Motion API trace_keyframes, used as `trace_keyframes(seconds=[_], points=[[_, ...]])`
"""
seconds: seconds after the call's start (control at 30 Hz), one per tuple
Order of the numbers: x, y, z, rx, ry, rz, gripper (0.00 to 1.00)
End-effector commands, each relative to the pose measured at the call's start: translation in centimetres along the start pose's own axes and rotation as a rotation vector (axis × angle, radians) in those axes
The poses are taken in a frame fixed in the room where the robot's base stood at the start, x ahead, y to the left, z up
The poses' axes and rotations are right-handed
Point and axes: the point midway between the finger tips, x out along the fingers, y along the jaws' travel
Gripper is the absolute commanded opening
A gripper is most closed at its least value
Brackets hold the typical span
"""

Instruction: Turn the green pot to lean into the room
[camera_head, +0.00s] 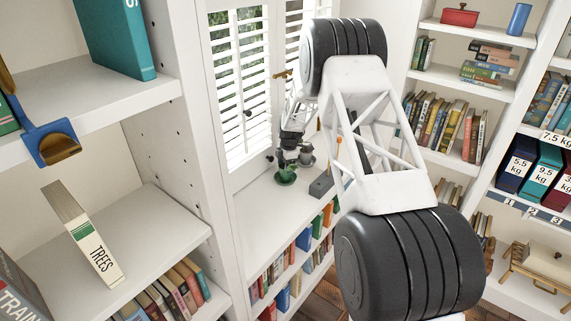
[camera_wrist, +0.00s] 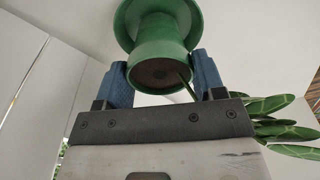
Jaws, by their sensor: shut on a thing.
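The green pot (camera_wrist: 165,50) is between the two blue fingers of my gripper (camera_wrist: 162,72) in the wrist view, with a finger against each side below the rim. Its dark soil faces the camera. A stem rises from the soil toward the lower right, and green leaves (camera_wrist: 285,130) spread past the right side of my gripper. A wider green saucer-like base (camera_wrist: 128,22) shows behind the pot. In the head view the pot and its green base (camera_head: 286,177) are small on the white sill by the window, with my gripper (camera_head: 288,157) over them, partly hiding the pot.
A grey pot (camera_head: 306,157) stands just right of the green one. A grey box (camera_head: 321,185) lies farther right on the sill. White shutters (camera_head: 240,90) rise behind. The tall bookcase (camera_head: 190,140) stands to the left, and books fill the shelves under the sill.

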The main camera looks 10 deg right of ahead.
Motion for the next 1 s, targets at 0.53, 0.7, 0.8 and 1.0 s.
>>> trace_keyframes(seconds=[0.53,0.7,0.8,1.0], points=[[0.38,0.04,0.06,0.0,0.0,0.002,0.66],[0.4,0.03,0.05,0.0,0.0,0.001,0.92],[0.41,0.02,0.06,0.0,0.0,0.001,0.93],[0.42,0.0,0.06,0.0,0.0,0.0,0.93]])
